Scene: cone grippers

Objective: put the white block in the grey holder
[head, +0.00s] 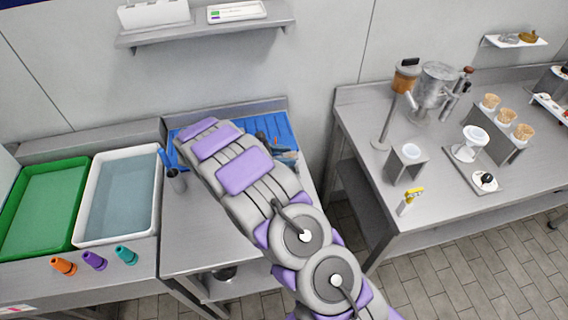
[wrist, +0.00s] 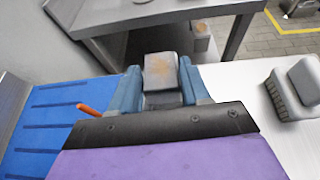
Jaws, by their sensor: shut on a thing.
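My gripper (wrist: 159,68) has blue fingers and is shut on the white block (wrist: 160,74), which has brownish-orange stains on its face. The block stands up between the fingers, with a darker grey part below it. At the right of the wrist view, a ribbed grey piece that looks like the grey holder (wrist: 283,100) sits on a pale surface, with a lighter grey block shape against it. It is apart from my gripper. In the head view my arm hides most of the gripper (head: 272,136) and this area, and I cannot make out the block or holder there.
A blue ridged mat (head: 285,126) lies under my arm, and it also shows at left in the wrist view (wrist: 50,115). An orange-handled tool (wrist: 88,109) lies near the gripper. Green (head: 45,205) and white (head: 118,240) trays stand left. Another metal table (head: 440,205) stands right across a gap.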

